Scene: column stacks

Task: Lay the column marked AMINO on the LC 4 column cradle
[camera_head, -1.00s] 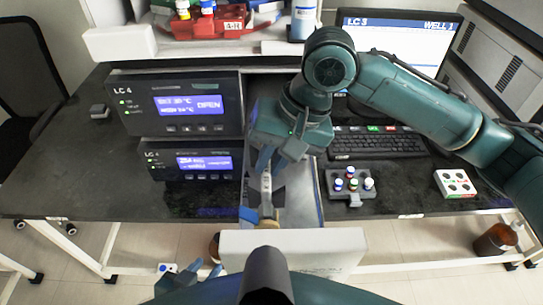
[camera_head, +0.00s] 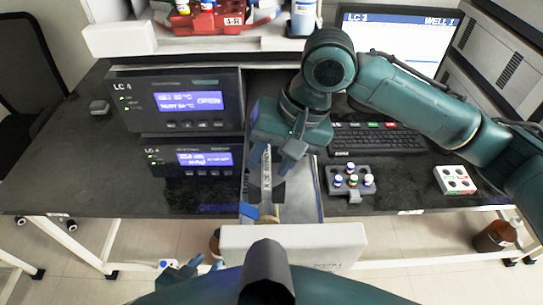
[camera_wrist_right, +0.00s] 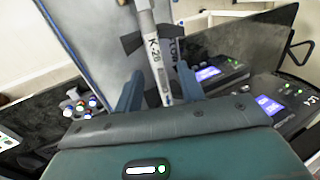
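My right gripper (camera_head: 275,165) is over an open drawer-like tray (camera_head: 307,198) below the bench edge. Its two fingers (camera_wrist_right: 157,92) stand apart in the right wrist view. A slim silver-white column marked K-28 (camera_wrist_right: 152,55) runs between them, with gaps on both sides; it also shows in the head view (camera_head: 266,175). Dark clip-like pieces lie beside and under it. Part of another label shows to its right, too cut off to read. I cannot read AMINO anywhere. My left gripper (camera_head: 203,266) is low at the front left, small and partly hidden.
Two stacked LC 4 units (camera_head: 190,100) with lit displays stand left of the tray. A keyboard (camera_head: 375,139), a grey vial rack (camera_head: 349,183) and a white block with holes (camera_head: 456,181) are on the right. A pale box-like front (camera_head: 293,246) is nearest me.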

